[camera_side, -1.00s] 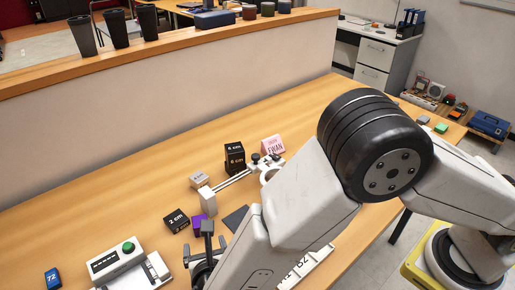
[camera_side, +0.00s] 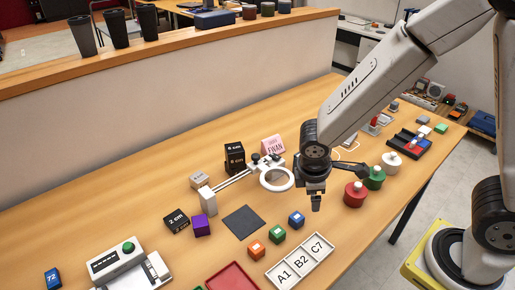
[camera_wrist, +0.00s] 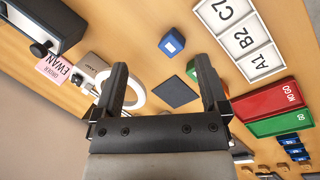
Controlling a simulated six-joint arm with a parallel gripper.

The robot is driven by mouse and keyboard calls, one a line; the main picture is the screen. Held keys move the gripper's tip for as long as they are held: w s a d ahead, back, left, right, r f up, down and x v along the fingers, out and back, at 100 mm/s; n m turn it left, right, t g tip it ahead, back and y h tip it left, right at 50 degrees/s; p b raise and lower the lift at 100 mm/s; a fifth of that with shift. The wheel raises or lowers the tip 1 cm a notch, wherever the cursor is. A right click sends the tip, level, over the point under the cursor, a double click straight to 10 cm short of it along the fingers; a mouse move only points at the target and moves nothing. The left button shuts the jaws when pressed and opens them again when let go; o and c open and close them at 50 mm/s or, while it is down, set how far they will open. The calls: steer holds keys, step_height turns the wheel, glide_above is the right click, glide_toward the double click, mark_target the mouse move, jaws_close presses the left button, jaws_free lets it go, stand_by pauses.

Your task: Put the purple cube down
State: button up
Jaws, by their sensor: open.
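The purple cube (camera_side: 202,225) rests on the wooden table in the side view. It stands just right of the black "2 cm" block (camera_side: 176,221) and left of a dark square mat (camera_side: 243,222). My gripper (camera_side: 316,203) is well to the right of the cube, above the table by the magnifier ring, pointing down. In the wrist view my gripper (camera_wrist: 160,72) shows two parted fingers with nothing between them. I cannot make out the purple cube in the wrist view.
Orange (camera_side: 256,249), green (camera_side: 277,234) and blue (camera_side: 296,220) cubes stand right of the mat. The A1/B2/C7 tray (camera_side: 300,262) lies in front. A magnifier stand (camera_side: 277,180) and red and green weights (camera_side: 355,194) are near my gripper. A button box (camera_side: 128,262) stands at left.

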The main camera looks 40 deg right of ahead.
steer(key=s+d+r+m+t+y, duration=0.1)
steer(key=s+d+r+m+y, duration=0.1)
steer(key=d+m, duration=0.3)
steer(key=s+r+m, duration=0.1)
steer(key=m, duration=0.3)
steer(key=shift+d+m+t+y, duration=0.15)
steer(key=shift+m+t+y, duration=0.15)
steer(key=shift+t+y, duration=0.1)
steer(key=shift+o, duration=0.4)
steer(key=shift+r, duration=0.2)
step_height(320, 180, up, 5)
steer(key=n+g, duration=0.3)
steer(key=n, duration=1)
glide_above(200, 220)
steer(key=shift+n, duration=0.3)
steer(key=shift+f, duration=9.95)
